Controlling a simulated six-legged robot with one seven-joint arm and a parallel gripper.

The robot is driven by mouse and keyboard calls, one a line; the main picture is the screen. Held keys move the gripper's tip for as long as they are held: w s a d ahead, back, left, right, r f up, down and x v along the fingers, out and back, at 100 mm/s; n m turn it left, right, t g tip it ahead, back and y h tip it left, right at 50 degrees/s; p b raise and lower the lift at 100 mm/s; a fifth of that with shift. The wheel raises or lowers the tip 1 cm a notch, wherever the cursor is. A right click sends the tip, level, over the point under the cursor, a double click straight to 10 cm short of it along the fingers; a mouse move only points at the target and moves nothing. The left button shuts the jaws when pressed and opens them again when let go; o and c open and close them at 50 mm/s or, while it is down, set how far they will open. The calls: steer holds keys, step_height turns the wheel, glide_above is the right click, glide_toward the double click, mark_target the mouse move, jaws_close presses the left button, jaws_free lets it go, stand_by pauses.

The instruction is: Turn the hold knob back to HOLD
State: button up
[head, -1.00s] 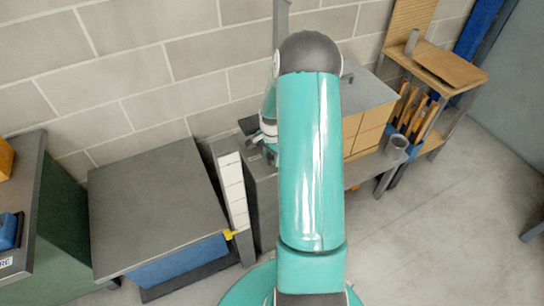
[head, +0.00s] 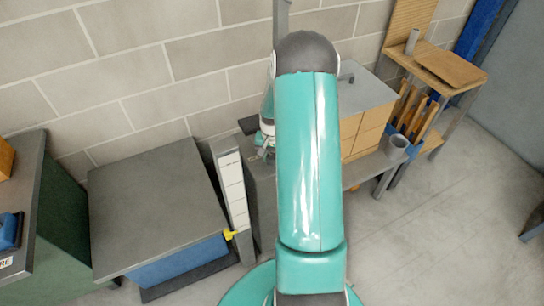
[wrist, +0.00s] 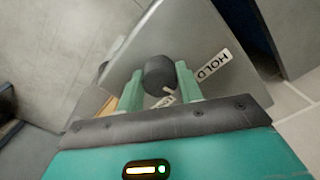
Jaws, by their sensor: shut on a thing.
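The hold knob is a dark round knob (wrist: 160,74) on a grey panel (wrist: 182,35) in the wrist view. My gripper (wrist: 158,82) has its two pale green fingers on either side of the knob, shut on it. A white HOLD label (wrist: 213,64) lies on the panel to the right of the knob. A second white label (wrist: 161,100) shows below the knob between the fingers, partly hidden and not readable. A short pale mark shows at the knob's lower right edge. In the head view my gripper (head: 262,152) is at the grey cabinet (head: 262,190), partly behind my arm; the knob is hidden there.
A grey-topped bench (head: 150,200) stands left of the cabinet, with a white segmented strip (head: 232,185) between them. A drawer unit (head: 365,125) and a grey cup (head: 397,146) are on the right. The brick wall is close behind. Open floor lies at the right front.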

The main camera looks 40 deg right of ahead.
mark_target(272, 156)
steer(key=n, duration=0.6)
steer(key=shift+n, duration=0.4)
stand_by(0.3)
steer(key=o, duration=1)
steer(key=shift+r, duration=0.1)
step_height(272, 156, up, 14)
steer(key=shift+f, duration=0.2)
